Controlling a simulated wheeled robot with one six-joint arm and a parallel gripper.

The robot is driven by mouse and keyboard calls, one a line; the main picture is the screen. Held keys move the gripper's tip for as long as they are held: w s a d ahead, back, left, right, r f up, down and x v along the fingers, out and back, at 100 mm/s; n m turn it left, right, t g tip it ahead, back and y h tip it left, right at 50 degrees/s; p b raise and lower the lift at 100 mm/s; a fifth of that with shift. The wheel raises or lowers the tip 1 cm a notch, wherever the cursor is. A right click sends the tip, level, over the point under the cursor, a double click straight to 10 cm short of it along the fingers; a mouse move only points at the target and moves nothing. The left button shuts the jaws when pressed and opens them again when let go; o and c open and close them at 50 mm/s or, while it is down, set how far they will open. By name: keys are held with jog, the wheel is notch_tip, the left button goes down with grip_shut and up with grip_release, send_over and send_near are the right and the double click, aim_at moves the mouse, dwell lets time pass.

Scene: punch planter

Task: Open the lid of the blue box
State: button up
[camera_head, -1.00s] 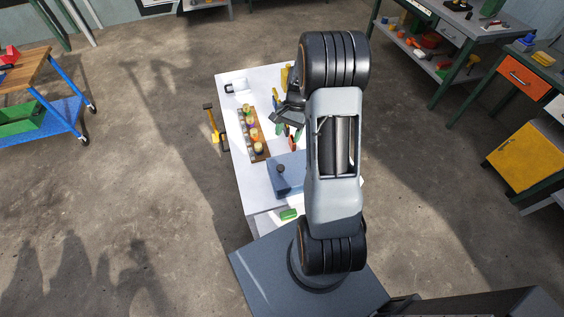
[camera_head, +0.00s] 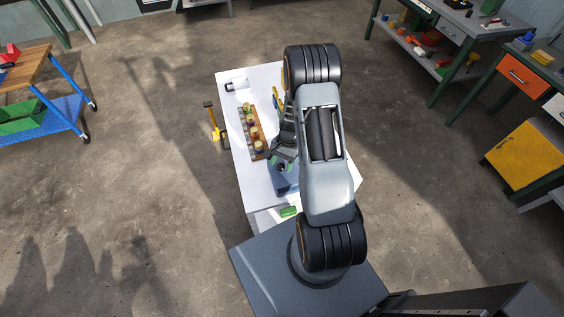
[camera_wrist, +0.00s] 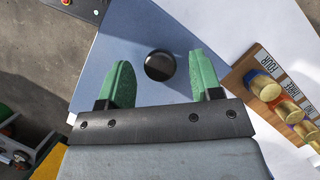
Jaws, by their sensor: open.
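The blue box (camera_head: 287,187) sits on the white table, partly hidden by my arm in the head view. Its flat lid (camera_wrist: 150,30) fills the middle of the wrist view, with a round dark knob (camera_wrist: 159,66) on it. The lid looks closed. My gripper (camera_wrist: 162,78) is open, with one green finger on each side of the knob. There is a gap between the knob and both fingers; I cannot tell their height above the lid. In the head view my gripper (camera_head: 282,157) is over the box.
A wooden holder (camera_wrist: 243,77) with several brass-topped pieces and number labels stands beside the box. A green block (camera_head: 288,211) lies near the table's front edge.

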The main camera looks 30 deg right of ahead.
jog(key=shift+c, duration=0.4)
grip_shut()
